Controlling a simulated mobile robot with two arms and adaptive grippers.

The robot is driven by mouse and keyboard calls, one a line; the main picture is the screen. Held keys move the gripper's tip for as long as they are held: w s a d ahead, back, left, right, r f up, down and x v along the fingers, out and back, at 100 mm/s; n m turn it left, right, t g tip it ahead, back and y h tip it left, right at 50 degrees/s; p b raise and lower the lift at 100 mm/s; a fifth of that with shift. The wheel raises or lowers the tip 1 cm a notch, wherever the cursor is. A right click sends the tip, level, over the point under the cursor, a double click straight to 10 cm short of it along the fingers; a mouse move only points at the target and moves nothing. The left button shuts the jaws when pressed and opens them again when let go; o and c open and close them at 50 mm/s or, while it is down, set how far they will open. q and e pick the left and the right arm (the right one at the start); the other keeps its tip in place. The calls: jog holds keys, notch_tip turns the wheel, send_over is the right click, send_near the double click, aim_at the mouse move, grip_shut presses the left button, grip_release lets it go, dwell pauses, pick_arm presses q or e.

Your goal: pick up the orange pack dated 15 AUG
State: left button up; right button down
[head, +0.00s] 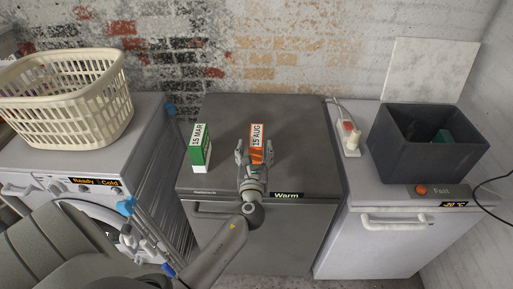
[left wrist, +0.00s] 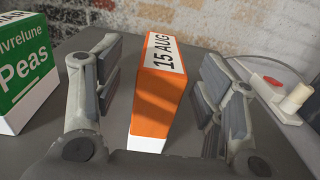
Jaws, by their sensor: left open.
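The orange pack (head: 257,143) with a white top label reading 15 AUG stands on the dark grey appliance top (head: 300,125). It also shows in the left wrist view (left wrist: 160,95), between the two fingers. My left gripper (head: 256,154) is open, with a finger on each side of the pack. Gaps show between the pack and both fingers in the left wrist view (left wrist: 155,90). The lower front of the pack is partly hidden by the gripper in the head view. My right gripper is not in view.
A green pack (head: 200,147) dated 15 MAR stands to the left on the same top. A cream basket (head: 68,100) is on the left washer. A dark bin (head: 400,150) and a white device with a red part (head: 349,138) sit on the right freezer.

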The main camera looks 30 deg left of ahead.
aim_at(257, 135)
pick_arm(q)
jog(key=x, duration=0.2)
jog(key=p+x, duration=0.1)
jog(key=x, duration=0.2)
jog(key=shift+w+r, duration=0.15)
jog(key=shift+r, duration=0.05)
jog(key=shift+w+a+f, duration=0.1)
jog(key=shift+w+a, duration=0.15)
jog(key=shift+w, duration=0.25)
jog(key=shift+c, duration=0.3)
grip_shut()
